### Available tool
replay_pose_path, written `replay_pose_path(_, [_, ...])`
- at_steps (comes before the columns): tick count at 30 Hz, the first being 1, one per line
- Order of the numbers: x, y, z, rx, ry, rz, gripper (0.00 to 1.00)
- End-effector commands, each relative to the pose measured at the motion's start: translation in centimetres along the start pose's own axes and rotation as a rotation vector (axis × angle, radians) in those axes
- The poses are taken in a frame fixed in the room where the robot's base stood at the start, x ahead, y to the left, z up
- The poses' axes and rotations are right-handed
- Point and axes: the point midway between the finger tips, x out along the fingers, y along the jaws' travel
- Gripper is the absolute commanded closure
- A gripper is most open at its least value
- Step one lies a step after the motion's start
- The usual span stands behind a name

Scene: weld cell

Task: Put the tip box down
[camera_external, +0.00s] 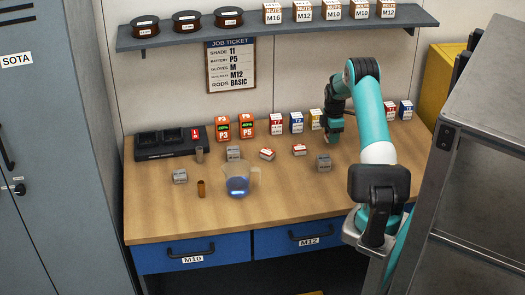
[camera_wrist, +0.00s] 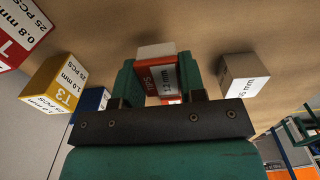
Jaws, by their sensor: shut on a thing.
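My gripper (camera_wrist: 160,82) is shut on a tip box (camera_wrist: 163,78) with a red strip and a white label reading 1.2 mm. In the external view my gripper (camera_external: 335,137) points down at the back of the bench, just right of the yellow tip box (camera_external: 316,119). The held box is mostly hidden there, so I cannot tell whether it touches the bench. The yellow T3 box (camera_wrist: 52,85), a blue box (camera_wrist: 90,101) and a red box (camera_wrist: 18,32) stand left in the wrist view. A grey box (camera_wrist: 243,75) lies to the right.
The wooden bench (camera_external: 255,200) holds loose boxes, a jug (camera_external: 238,181), a brown cylinder (camera_external: 201,189), orange battery boxes (camera_external: 234,127) and a black charger (camera_external: 170,142). A red box (camera_external: 391,111) and a blue box (camera_external: 405,110) stand right of my arm. A shelf (camera_external: 280,32) hangs above.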

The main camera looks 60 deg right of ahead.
Motion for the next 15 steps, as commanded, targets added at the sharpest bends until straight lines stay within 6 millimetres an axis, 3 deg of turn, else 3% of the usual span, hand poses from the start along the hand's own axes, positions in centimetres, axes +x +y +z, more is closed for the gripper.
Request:
replay_pose_path(7, [3.5, -0.1, 0.0, 0.0, 0.0, -0.004, 0.87])
replay_pose_path(15, [3.8, -0.1, 0.0, 0.0, 0.0, -0.001, 0.87])
